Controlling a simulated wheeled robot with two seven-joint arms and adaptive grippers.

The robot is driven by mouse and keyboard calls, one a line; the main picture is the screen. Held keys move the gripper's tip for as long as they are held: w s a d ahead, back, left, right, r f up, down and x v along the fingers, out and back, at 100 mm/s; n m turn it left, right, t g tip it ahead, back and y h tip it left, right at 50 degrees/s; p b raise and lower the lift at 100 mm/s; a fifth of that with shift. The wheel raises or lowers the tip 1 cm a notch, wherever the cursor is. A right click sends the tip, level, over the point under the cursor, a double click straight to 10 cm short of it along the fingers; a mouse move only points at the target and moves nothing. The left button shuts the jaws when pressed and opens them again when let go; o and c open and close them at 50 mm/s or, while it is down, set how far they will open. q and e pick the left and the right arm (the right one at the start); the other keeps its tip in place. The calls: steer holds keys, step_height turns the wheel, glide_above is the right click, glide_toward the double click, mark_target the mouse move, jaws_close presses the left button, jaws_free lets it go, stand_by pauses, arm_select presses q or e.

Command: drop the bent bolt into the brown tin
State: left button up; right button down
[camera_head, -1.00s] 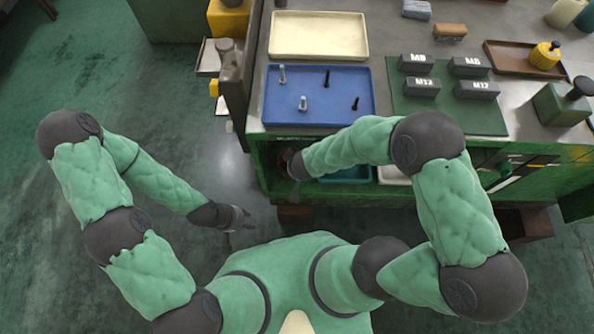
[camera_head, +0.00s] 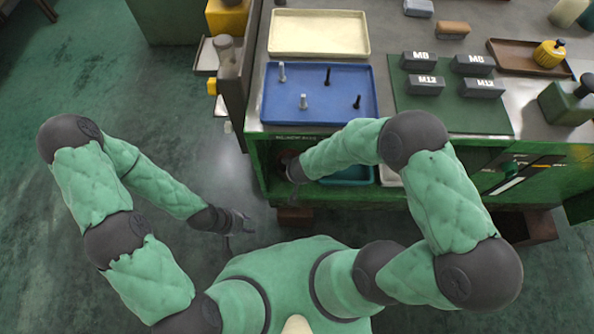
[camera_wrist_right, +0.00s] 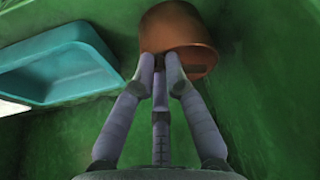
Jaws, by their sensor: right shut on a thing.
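The brown tin (camera_wrist_right: 178,24) shows at the top of the right wrist view, inside the green cabinet. My right gripper (camera_wrist_right: 167,60) has its fingertips together in front of the tin's lower edge, overlapping it in the picture. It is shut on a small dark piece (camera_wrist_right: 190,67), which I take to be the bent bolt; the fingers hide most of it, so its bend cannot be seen. In the head view my right gripper (camera_head: 292,171) reaches into the cabinet's open front and is partly hidden. My left gripper (camera_head: 236,228) is open and empty over the floor.
A teal tray (camera_wrist_right: 62,66) lies left of the tin. On the bench top are a blue tray (camera_head: 325,112) with several upright bolts, a cream tray (camera_head: 318,34), and a green mat (camera_head: 455,118) with labelled blocks. The floor at left is clear.

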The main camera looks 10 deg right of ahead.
steer(key=shift+f+b, duration=0.35)
steer(key=shift+b, duration=0.1)
steer(key=c, duration=1.3)
jaws_free()
steer(key=shift+r, duration=0.15)
steer(key=p+v, duration=0.6)
steer(key=v, duration=0.6)
steer(key=shift+r, duration=0.35)
steer(key=shift+s, duration=0.1)
